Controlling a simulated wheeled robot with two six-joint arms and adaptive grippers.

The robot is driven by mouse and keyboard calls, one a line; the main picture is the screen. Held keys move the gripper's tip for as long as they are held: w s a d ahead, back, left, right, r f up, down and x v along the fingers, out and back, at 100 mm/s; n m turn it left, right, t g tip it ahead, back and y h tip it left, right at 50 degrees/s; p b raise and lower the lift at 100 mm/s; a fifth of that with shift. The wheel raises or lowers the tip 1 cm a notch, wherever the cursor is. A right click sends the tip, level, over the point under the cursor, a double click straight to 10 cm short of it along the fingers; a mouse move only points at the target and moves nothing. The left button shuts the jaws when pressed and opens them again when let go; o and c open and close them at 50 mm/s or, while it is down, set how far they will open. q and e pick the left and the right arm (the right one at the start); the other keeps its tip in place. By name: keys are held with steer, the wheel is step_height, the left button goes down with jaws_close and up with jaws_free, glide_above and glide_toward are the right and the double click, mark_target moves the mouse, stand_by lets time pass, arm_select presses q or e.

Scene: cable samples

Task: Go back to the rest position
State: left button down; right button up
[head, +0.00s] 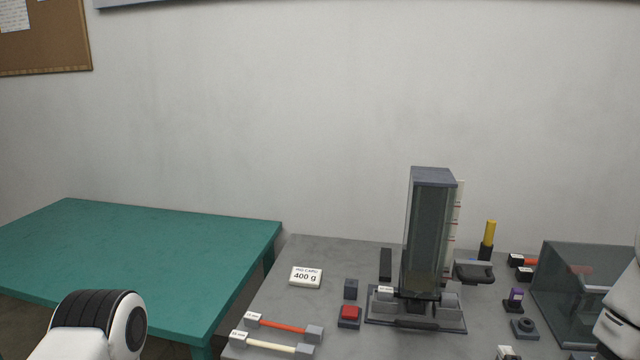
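Neither of my grippers shows in the head view. A white and black part of my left arm (98,325) is at the bottom left, in front of the green table. A white part of my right arm (622,310) is at the right edge, in front of the clear box. Two cable samples, one orange (283,326) and one cream (268,344), lie side by side at the front left of the grey table, with grey end blocks and white labels.
A tall clear test tower (430,235) stands on the grey table (330,255). Near it are a red button (349,312), a "400 g" card (305,277), a yellow-topped black cylinder (488,240) and a clear box (570,285). The green table (150,240) at left is bare.

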steer(key=s+a+f+n+g+y, duration=0.1)
steer(key=s+a+f+n+g, duration=0.25)
steer(key=f, duration=0.35)
steer(key=s+a+f+n+g+y, duration=0.1)
steer(key=s+a+f+n+g, duration=0.1)
steer(key=s+f, duration=0.45)
steer(key=s+a+f+n+g+y, duration=0.1)
steer(key=s+a+f+n+g, duration=0.2)
steer(key=f, duration=0.5)
steer(key=s+a+f+n+g, duration=0.1)
steer(key=s+f+n+g, duration=0.4)
steer(key=s+n, duration=0.6)
steer(key=shift+s+a+g+y, duration=0.15)
steer(key=shift+s+g+y, duration=0.15)
steer(key=shift+s+g, duration=0.3)
steer(key=shift+w+f+n, duration=0.1)
steer(key=shift+n, duration=0.15)
